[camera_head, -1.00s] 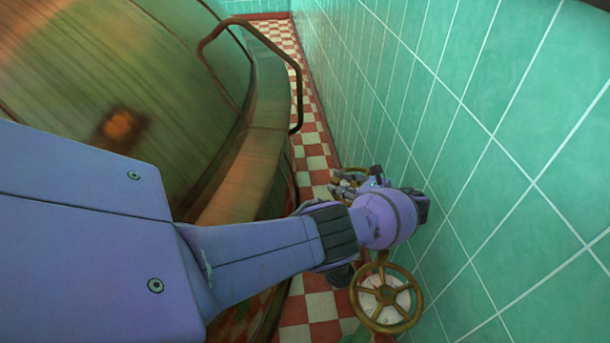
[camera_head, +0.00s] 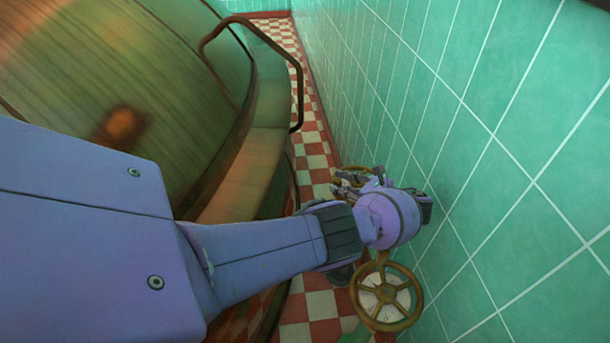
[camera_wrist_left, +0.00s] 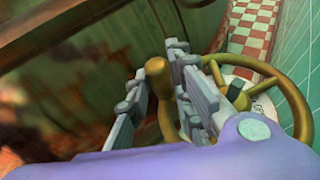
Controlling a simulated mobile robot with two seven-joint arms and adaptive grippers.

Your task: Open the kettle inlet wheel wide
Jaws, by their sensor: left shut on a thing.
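A brass handwheel with a pale hub (camera_wrist_left: 291,78) shows beyond my fingers in the left wrist view. A brass knob (camera_wrist_left: 158,84) stands up between the finger pads. My left gripper (camera_wrist_left: 160,66) is shut on this knob, one finger on each side. In the head view my left gripper (camera_head: 353,181) is at the far wheel, by the tiled wall. Only a bit of that wheel's brass rim (camera_head: 350,168) shows there; my fingers and wrist hide the rest. My right gripper is in neither view.
A second brass wheel with a pale face (camera_head: 386,297) stands nearer, just below my wrist. The green tiled wall (camera_head: 480,170) is close on the right. A large copper kettle (camera_head: 120,60) and a dark rail (camera_head: 298,90) are on the left. Checkered floor (camera_head: 315,160) runs between.

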